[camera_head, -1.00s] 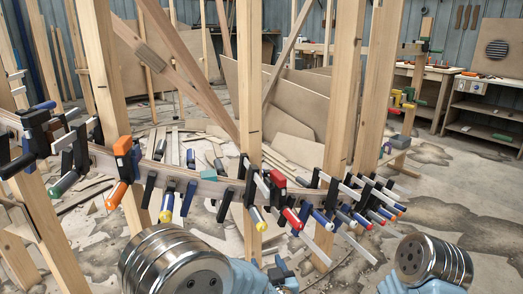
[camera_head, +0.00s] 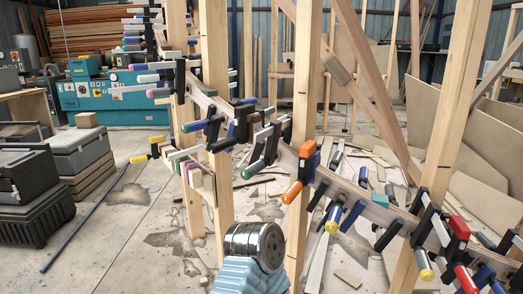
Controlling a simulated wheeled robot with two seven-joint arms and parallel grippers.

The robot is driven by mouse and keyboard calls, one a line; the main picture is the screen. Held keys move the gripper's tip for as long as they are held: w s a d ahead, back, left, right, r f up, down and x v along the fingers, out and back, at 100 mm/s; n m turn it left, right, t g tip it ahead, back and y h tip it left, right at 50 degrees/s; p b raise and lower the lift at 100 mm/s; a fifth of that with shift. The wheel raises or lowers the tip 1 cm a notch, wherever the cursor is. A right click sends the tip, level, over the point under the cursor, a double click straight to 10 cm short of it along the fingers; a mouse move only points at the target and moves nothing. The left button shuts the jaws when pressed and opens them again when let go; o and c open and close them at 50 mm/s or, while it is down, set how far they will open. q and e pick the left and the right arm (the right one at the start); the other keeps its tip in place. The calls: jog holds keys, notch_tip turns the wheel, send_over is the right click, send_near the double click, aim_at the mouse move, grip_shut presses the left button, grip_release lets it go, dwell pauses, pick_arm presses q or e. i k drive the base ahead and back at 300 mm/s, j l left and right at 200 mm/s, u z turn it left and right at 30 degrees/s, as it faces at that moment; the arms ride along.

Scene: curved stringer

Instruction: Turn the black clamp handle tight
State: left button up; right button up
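A curved wooden stringer (camera_head: 345,188) runs across the view between upright posts, with many bar clamps along it. One dark handle (camera_head: 222,145) sticks out to the left at the middle clamps, and another dark handle (camera_head: 388,236) hangs at the right. I cannot tell which is the task's black clamp handle. Nearby are a green handle (camera_head: 250,169), an orange handle (camera_head: 292,192) and a blue and yellow handle (camera_head: 333,219). A part of my arm shows at the bottom centre, below the stringer. Neither gripper is in view.
Upright wooden posts (camera_head: 306,90) stand close to the clamps. Black and grey tool cases (camera_head: 30,190) are stacked at the left, with a teal machine (camera_head: 105,92) behind. Loose boards (camera_head: 480,190) lie at the right. The concrete floor (camera_head: 120,240) at the lower left is mostly clear.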

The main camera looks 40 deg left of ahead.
aim_at(223, 145)
jog(key=u, duration=1.65)
